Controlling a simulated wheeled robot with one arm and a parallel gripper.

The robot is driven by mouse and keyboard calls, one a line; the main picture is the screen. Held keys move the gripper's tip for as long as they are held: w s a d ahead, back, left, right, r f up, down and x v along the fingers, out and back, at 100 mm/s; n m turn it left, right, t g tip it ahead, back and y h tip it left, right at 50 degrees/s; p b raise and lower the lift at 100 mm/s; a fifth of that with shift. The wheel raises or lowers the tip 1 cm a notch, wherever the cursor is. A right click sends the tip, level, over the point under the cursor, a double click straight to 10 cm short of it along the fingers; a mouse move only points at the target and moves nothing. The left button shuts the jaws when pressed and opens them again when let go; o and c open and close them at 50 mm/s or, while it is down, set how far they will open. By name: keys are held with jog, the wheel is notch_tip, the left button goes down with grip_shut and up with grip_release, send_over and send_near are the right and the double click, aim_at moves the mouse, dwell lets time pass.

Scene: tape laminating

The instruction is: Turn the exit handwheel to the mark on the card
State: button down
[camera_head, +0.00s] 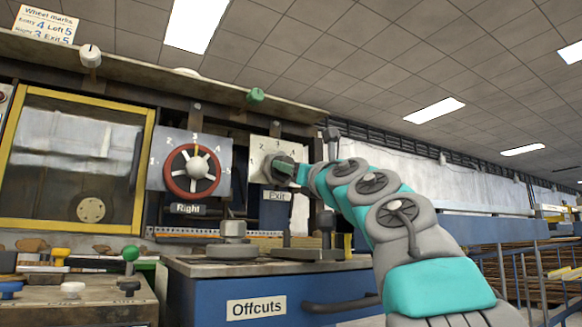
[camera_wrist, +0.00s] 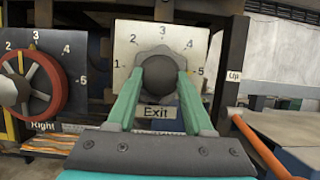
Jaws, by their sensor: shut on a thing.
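The exit handwheel (camera_wrist: 159,70) is a dark grey round knob in the middle of a pale dial plate (camera_wrist: 190,33) numbered 1 to 5. An Exit label (camera_wrist: 157,112) sits below it. My gripper (camera_wrist: 160,77) has its green fingers shut on the handwheel, one on each side. In the head view my gripper (camera_head: 289,172) reaches the exit dial from the right and covers part of it. I cannot make out which number the wheel points to. The card (camera_head: 46,24) at the top left reads Wheel marks, with Exit 5.
The red-rimmed Right handwheel (camera_head: 198,170) is just left of the exit dial. A blue Offcuts drawer (camera_head: 256,308) and clamp-like metal parts (camera_head: 232,240) lie below. An orange bar (camera_wrist: 262,145) runs at the right in the wrist view.

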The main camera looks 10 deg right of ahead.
jog(key=shift+c, duration=1.4)
grip_release()
jog(key=shift+s+f, duration=0.1)
jog(key=b+v, duration=0.3)
jog(key=v, duration=0.4)
jog(key=shift+s, duration=0.3)
jog(key=shift+d, duration=0.1)
